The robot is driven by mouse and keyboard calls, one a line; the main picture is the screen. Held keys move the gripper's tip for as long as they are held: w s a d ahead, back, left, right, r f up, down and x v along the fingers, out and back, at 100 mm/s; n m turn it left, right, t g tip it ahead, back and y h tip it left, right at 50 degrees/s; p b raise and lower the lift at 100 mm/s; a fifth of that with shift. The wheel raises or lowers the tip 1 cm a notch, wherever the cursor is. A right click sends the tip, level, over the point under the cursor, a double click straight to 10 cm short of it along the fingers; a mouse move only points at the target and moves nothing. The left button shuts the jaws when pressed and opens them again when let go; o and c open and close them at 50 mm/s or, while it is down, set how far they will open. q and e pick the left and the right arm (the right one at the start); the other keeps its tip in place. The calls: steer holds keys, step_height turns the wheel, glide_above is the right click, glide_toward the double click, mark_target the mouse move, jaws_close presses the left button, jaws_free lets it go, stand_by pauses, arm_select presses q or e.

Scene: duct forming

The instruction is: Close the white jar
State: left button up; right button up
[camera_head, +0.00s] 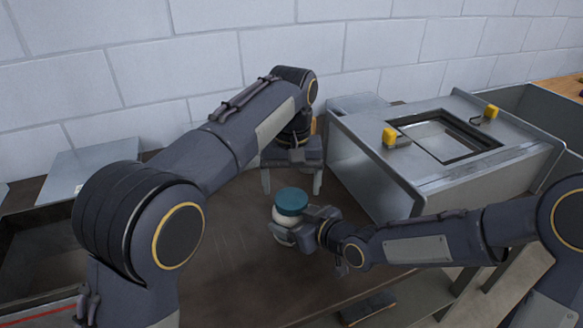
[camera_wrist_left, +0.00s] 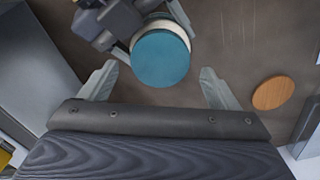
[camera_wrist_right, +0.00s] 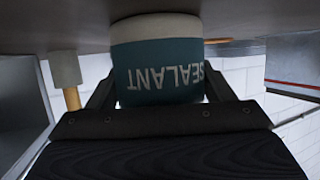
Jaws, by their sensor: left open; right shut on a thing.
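The white jar (camera_head: 282,219) stands on the brown tabletop with a teal top (camera_head: 291,200) on it. The top is a flat round disc in the left wrist view (camera_wrist_left: 160,58), with a white rim around its far side. In the right wrist view the teal band (camera_wrist_right: 158,72) reads SEALANT upside down. I cannot tell how tightly the top sits. My right gripper (camera_head: 293,232) is shut on the jar's side. My left gripper (camera_head: 291,182) is open, pointing down, above and just behind the jar; its fingers are apart and hold nothing.
A grey metal housing (camera_head: 385,165) with yellow-handled clamps stands to the right, close behind my right arm. A tan round thing (camera_wrist_left: 273,95) lies beside my left gripper. A metal sheet (camera_head: 88,168) is at the back left. The tabletop (camera_head: 225,245) left of the jar is clear.

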arm_select(q)
steer(key=shift+f, duration=1.5)
steer(key=c, duration=1)
steer(key=shift+m, duration=0.8)
steer(key=o, duration=1.1)
steer(key=shift+r, duration=2.25)
